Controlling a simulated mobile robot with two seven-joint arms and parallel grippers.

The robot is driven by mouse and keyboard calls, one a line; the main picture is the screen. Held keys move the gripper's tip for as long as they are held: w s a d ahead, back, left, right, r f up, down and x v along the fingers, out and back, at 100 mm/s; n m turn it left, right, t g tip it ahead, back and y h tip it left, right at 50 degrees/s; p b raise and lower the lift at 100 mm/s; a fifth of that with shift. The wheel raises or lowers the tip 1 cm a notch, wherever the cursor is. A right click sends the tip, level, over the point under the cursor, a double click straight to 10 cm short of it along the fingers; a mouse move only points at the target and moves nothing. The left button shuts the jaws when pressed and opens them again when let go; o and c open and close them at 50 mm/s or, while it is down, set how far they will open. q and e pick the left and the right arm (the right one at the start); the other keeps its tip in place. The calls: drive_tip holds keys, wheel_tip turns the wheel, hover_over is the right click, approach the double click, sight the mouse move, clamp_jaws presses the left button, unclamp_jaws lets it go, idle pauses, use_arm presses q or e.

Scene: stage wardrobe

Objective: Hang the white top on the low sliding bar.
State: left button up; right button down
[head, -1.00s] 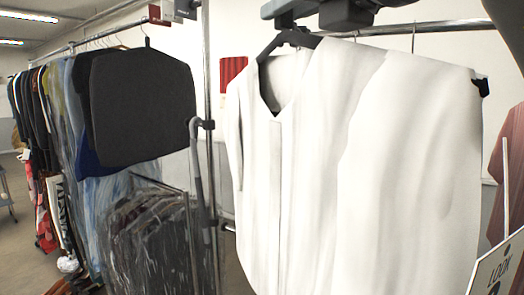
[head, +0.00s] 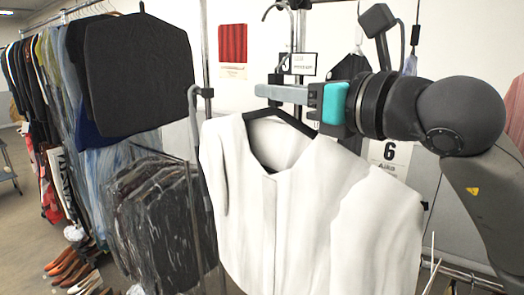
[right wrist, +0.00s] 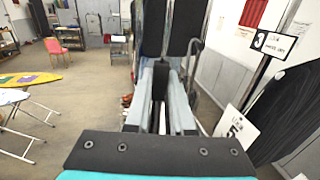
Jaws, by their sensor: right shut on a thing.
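The white top (head: 300,210) hangs upright on a black hanger (head: 285,117) in the middle of the head view. My right gripper (head: 268,93) comes in from the right and is shut on the hanger above the collar. In the right wrist view its two grey fingers (right wrist: 160,100) point away from the camera, close together with a dark piece between them. A short rail (head: 470,278) shows at the lower right edge of the head view; I cannot tell if it is the low sliding bar. My left gripper is not in view.
A dark garment cover (head: 140,75) hangs on the rack at left, above several garments in clear plastic (head: 160,220). An upright post (head: 205,60) stands just left of the top. Shoes (head: 70,270) lie on the floor. A card marked 6 (head: 388,153) hangs behind my arm.

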sight(285, 143)
drive_tip(key=shift+n+g+y, duration=0.5)
drive_tip(key=shift+g+y, duration=0.2)
drive_tip(key=f, duration=0.5)
drive_tip(key=d+f, duration=0.1)
drive_tip(key=f, duration=0.1)
drive_tip(key=shift+w+f, duration=0.1)
drive_tip(key=shift+f, duration=0.2)
drive_tip(key=d+f, duration=0.1)
drive_tip(key=f, duration=0.2)
drive_tip(key=s+d+f, duration=0.1)
drive_tip(key=f, duration=0.2)
drive_tip(key=d+f, duration=0.1)
drive_tip(key=f, duration=0.2)
drive_tip(key=shift+s+d, duration=0.15)
drive_tip(key=shift+s, duration=0.1)
drive_tip(key=s+d+f+m+t+h, duration=0.1)
drive_tip(key=s+d+f+h, duration=0.1)
drive_tip(key=s+d+f, duration=0.4)
drive_tip(key=s+d+f+m+t+h, duration=0.1)
drive_tip(key=s+d+f+t, duration=0.15)
drive_tip(key=f, duration=0.55)
wheel_tip(285, 143, down, 19)
drive_tip(key=w+m+h+b, duration=0.1)
drive_tip(key=b, duration=1.8)
drive_tip(key=shift+w+m+h+b, duration=0.2)
drive_tip(key=shift+m+h+b, duration=0.1)
drive_tip(key=shift+b, duration=0.05)
drive_tip(key=shift+r, duration=0.1)
